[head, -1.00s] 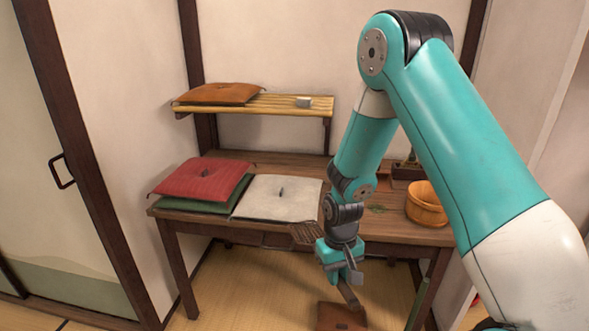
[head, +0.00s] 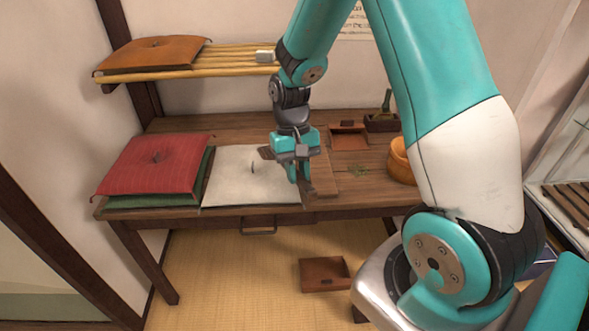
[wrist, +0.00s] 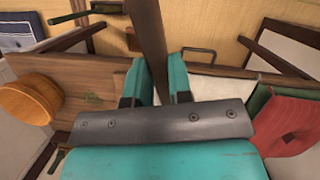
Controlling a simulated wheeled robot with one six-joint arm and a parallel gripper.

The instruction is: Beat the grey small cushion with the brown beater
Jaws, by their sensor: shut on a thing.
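The grey small cushion (head: 240,180), pale with a dark mark in its middle, lies flat on the wooden table. Part of it shows in the wrist view (wrist: 212,85). My gripper (head: 294,165) is over the cushion's right edge, shut on the brown beater. The beater's brown shaft (wrist: 148,40) runs between the fingers toward the table's front in the wrist view. The gripper hides much of the beater. I cannot tell whether the beater touches the cushion.
A red cushion (head: 158,162) on a green one (head: 205,178) is left of the grey cushion. An orange cushion (head: 152,54) lies on the wall shelf. Right are a brown tray (head: 349,138) and wooden tub (head: 402,160). A brown box (head: 325,272) sits on the floor.

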